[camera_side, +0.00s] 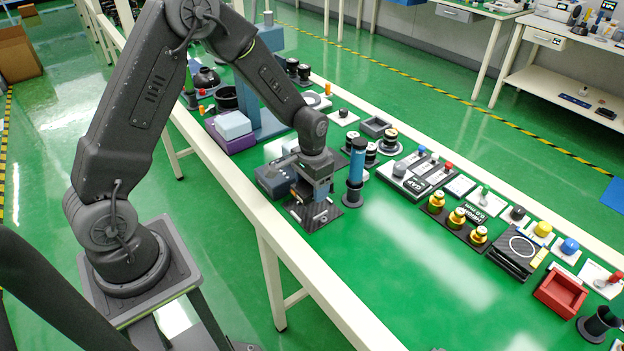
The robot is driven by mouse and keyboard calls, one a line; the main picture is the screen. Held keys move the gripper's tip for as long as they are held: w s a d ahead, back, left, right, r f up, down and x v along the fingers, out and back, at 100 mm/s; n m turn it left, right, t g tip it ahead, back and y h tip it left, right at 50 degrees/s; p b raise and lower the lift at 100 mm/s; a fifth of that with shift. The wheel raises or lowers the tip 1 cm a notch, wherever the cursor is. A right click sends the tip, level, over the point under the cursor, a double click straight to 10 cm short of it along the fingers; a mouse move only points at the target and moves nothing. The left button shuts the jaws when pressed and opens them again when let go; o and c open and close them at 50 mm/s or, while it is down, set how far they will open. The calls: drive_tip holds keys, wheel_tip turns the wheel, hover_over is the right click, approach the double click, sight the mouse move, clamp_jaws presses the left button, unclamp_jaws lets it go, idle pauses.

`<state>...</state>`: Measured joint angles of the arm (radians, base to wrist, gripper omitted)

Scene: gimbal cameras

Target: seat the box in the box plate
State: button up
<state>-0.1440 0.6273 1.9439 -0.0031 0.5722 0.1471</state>
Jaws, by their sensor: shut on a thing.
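My gripper (313,200) points down low over a dark square plate (327,217) near the table's front edge. I take this plate to be the box plate. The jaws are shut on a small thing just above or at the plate. I take it to be the box, but the gripper hides most of it. I cannot tell whether it touches the plate or sits level. A blue-grey block (270,180) shows close to the left of the gripper; whether it is part of my wrist is unclear.
A dark-based blue cylinder (356,170) stands close to the right of the gripper. Behind are black spools (389,140) and a grey tray (375,127). Brass parts (457,217) and a red bin (561,291) are right. The front-centre green table is clear.

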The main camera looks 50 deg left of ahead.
sight(312, 208)
drive_tip(key=shift+f, duration=1.9)
drive_tip(key=shift+f, duration=0.7)
drive_tip(key=shift+r, duration=0.2)
drive_tip(key=shift+r, duration=0.25)
drive_tip(key=shift+f, duration=0.35)
idle(1.5)
drive_tip(key=shift+r, duration=0.35)
drive_tip(key=shift+f, duration=0.25)
idle(1.8)
drive_tip(key=shift+r, duration=0.25)
idle(0.5)
